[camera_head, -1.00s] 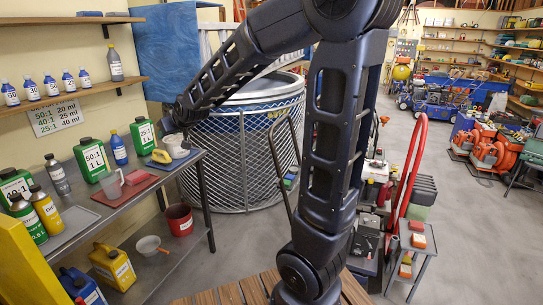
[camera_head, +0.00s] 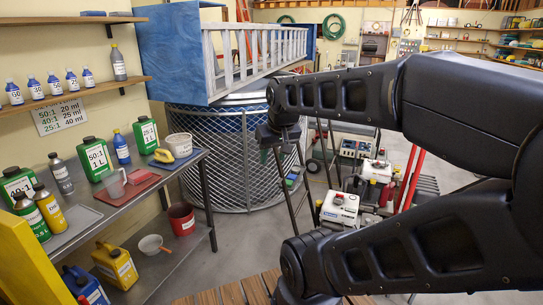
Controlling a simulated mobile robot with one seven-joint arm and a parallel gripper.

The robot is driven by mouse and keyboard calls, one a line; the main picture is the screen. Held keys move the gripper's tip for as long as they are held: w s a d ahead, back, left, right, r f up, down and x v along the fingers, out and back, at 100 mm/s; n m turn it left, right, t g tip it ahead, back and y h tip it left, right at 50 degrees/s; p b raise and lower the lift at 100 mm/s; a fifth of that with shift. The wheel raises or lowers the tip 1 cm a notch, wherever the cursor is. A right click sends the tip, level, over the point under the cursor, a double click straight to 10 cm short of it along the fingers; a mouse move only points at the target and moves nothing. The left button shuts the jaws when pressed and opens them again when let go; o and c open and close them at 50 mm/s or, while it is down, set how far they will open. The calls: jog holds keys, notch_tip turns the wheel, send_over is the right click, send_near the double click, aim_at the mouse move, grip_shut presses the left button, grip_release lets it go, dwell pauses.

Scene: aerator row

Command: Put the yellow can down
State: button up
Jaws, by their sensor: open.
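A yellow can (camera_head: 115,265) with a white label stands on the lower shelf of the bench at the lower left. It is apart from my gripper. My gripper (camera_head: 266,138) is at the end of my arm, in the middle of the view in front of the wire-mesh tank. It is open, and I see nothing held in it. Its fingertips are small and dark here.
The grey bench (camera_head: 130,200) holds green bottles, a red tray (camera_head: 127,190) and a white jug (camera_head: 180,143). A blue can (camera_head: 84,288), a funnel (camera_head: 151,244) and a red bucket (camera_head: 181,218) are below. The mesh tank (camera_head: 225,150) stands behind.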

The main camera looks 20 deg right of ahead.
jog(key=shift+s+d, duration=0.1)
jog(key=shift+s, duration=0.15)
